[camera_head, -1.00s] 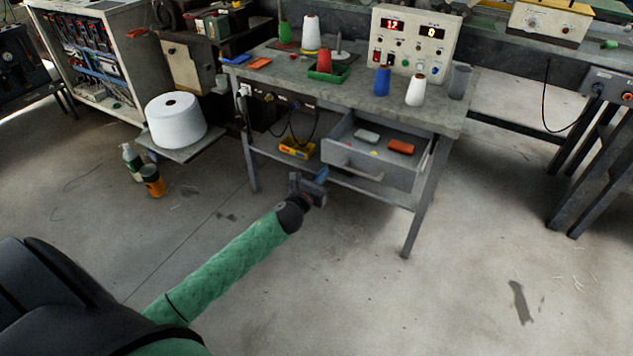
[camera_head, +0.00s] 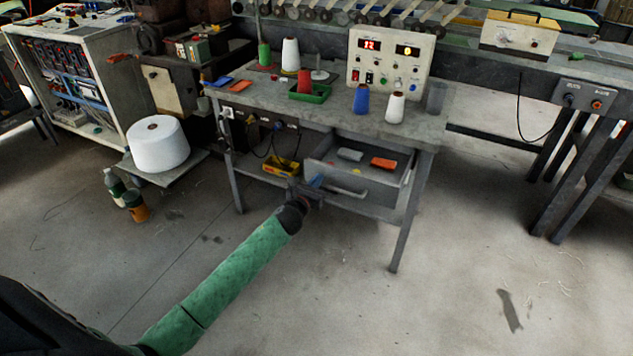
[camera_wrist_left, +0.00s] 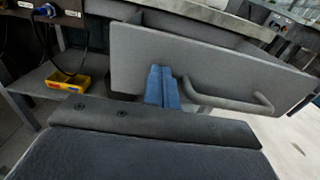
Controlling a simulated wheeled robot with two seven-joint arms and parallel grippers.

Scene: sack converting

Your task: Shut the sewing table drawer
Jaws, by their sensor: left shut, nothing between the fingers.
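The sewing table (camera_head: 240,105) has a grey drawer (camera_head: 382,190) standing open under its top, with a grey block and an orange block inside. In the left wrist view the drawer's front panel (camera_wrist_left: 225,70) and its bar handle (camera_wrist_left: 230,102) fill the upper middle. My left gripper (camera_head: 314,183) is shut and empty, its blue fingertips (camera_wrist_left: 162,87) at the drawer front, left of the handle. I cannot tell whether the fingertips touch the panel. My right gripper is not in view.
A yellow box (camera_head: 281,168) sits on the table's lower shelf, left of the drawer. A white roll (camera_head: 158,145) stands on a low platform at left, with a bottle and an orange can (camera_head: 135,206) on the floor. The floor at right is mostly clear.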

